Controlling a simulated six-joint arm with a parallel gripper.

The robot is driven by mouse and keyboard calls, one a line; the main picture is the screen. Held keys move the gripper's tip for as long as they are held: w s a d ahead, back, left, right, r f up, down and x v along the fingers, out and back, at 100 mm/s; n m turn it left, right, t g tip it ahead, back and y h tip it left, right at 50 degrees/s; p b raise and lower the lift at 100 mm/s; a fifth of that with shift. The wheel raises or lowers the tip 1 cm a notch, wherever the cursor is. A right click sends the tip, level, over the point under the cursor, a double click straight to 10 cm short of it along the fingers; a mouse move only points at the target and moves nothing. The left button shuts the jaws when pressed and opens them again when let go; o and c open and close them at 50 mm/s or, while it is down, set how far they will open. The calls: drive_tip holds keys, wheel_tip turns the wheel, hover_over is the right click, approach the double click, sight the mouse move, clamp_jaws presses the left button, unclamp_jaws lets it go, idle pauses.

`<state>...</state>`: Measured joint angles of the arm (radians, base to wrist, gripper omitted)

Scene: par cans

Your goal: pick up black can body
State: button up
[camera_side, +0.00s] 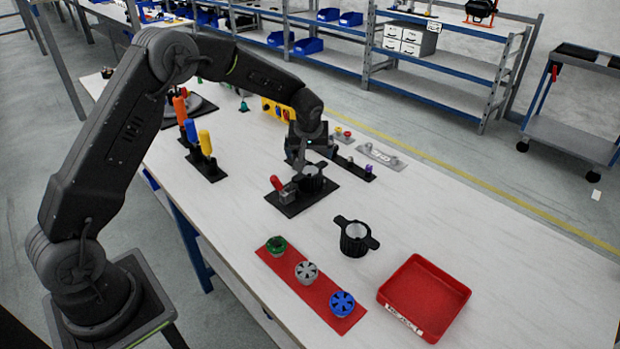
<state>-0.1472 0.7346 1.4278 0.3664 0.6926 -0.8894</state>
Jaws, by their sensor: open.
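A black can body (355,243) with two side tabs and a pale inside stands upright on the white table, between the red mat and the yellow-lined floor side. A second black cup-like part (313,183) with a tab sits on a black fixture plate (292,207) beside a red-handled clamp (277,184). My gripper (300,168) points down right at that second part, at its upper left. The jaws are open, but the fingers are small and dark, so I cannot tell whether they touch or surround it.
A red mat (283,272) holds green, grey and blue wheel-like parts. A red tray (428,291) stands at the right. Orange, blue and yellow-handled tools (205,143) stand on a black base at the left.

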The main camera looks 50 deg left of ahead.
sight(310, 169)
drive_tip(key=x, duration=0.9)
drive_tip(key=shift+f, duration=0.4)
drive_tip(key=shift+c, duration=0.4)
drive_tip(key=shift+w+a+r, duration=0.1)
drive_tip(key=shift+r, duration=0.05)
drive_tip(key=c, duration=1.3)
wheel_tip(310, 169, up, 5)
drive_tip(key=shift+f, duration=0.2)
drive_tip(key=shift+s+a+r, duration=1.3)
drive_tip(key=shift+a+r, duration=0.15)
drive_tip(key=shift+r, duration=0.1)
drive_tip(key=shift+s+a+r, duration=1.3)
drive_tip(key=shift+a+r, duration=0.15)
drive_tip(key=shift+r, duration=0.1)
drive_tip(key=shift+s+a+r, duration=1.25)
drive_tip(key=shift+a+r, duration=0.2)
drive_tip(key=shift+r, duration=0.1)
